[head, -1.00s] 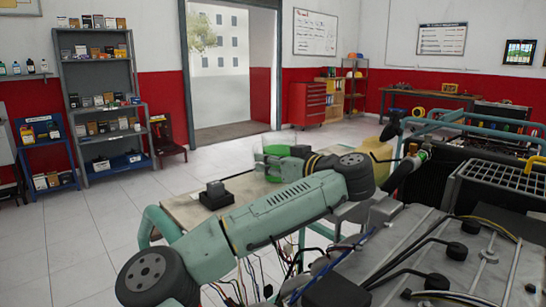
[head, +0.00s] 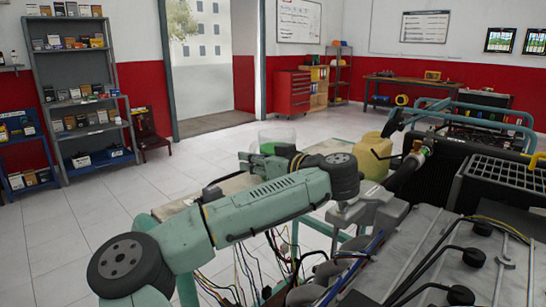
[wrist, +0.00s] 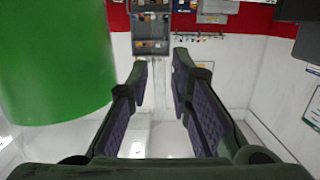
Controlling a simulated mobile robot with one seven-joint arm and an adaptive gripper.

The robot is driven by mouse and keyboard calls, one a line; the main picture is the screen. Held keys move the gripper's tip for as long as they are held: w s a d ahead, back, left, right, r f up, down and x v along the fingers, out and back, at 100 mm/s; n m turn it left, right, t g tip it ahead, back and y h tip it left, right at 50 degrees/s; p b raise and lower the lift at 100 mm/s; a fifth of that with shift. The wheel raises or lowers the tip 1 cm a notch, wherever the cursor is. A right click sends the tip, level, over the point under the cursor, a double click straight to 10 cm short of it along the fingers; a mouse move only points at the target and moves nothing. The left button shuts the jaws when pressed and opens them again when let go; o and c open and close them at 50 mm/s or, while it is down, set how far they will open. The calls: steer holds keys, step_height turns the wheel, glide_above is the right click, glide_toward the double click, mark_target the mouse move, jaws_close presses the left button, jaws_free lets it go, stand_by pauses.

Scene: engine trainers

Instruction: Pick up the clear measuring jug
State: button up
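The clear measuring jug (head: 278,134) stands on a table beyond my arm in the head view. Its upper part is see-through and green shows lower down; my gripper hides part of its base. My gripper (head: 248,162) is in front of it and points left. In the wrist view a large green round body (wrist: 50,60), apparently the jug's green part, fills the upper left, very close. My gripper (wrist: 160,62) is open there, with nothing between its fingers. The green body is to the left of the left finger, not between the fingers; I cannot tell whether they touch.
A yellow container (head: 371,156) stands right of the jug, behind my arm. A small black object lies on the table (head: 172,208) left of my arm. The floor (head: 60,235) at left is clear.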

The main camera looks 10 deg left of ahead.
steer(key=shift+c, duration=0.4)
jaws_close()
stand_by(0.4)
